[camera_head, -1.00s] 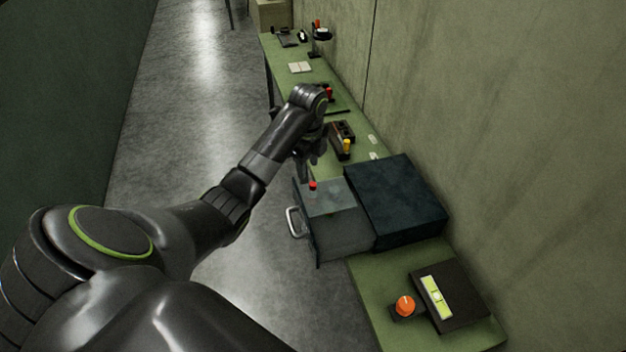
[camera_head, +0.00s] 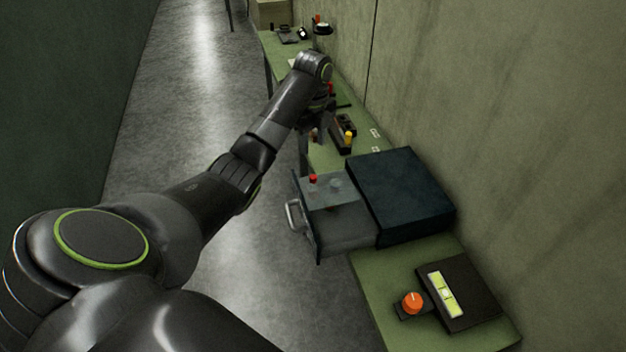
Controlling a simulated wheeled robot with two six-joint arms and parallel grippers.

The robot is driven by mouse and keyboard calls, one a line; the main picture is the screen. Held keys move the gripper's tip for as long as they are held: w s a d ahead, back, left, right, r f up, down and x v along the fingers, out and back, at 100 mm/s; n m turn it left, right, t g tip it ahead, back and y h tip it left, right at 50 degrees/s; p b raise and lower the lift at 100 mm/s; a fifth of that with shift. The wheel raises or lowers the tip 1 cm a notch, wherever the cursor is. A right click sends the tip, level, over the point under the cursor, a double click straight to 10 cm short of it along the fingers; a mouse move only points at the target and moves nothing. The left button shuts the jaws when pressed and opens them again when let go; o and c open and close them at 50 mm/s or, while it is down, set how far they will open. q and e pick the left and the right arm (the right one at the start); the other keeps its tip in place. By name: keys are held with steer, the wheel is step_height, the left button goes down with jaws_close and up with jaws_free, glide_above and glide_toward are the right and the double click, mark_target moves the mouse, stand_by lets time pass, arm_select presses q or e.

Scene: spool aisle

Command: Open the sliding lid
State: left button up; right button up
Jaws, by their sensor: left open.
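A dark blue box (camera_head: 405,190) stands on the green bench, with a grey drawer (camera_head: 345,236) pulled out toward the left and a metal handle (camera_head: 294,215) on its front. A grey lid-like panel (camera_head: 345,200) covers the far part of the drawer; a small red knob (camera_head: 313,178) is at its far left. The near part of the drawer looks uncovered. My left gripper (camera_head: 312,138) is open, beyond and above the red knob and apart from it. Its fingers are dark and partly hidden by the wrist. My right gripper is out of view.
An orange knob (camera_head: 412,302) and a black box with a yellow-green panel (camera_head: 460,293) sit on the near bench. A dark device with a yellow knob (camera_head: 347,138) stands just right of my gripper. A wall runs along the right; the floor aisle at left is clear.

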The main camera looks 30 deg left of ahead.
mark_target(313, 176)
arm_select(q)
step_height(313, 176, down, 10)
steer(key=shift+p, duration=0.3)
steer(key=shift+f, duration=0.8)
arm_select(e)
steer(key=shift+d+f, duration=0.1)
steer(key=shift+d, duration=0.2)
arm_select(q)
steer(key=shift+c, duration=0.2)
jaws_close()
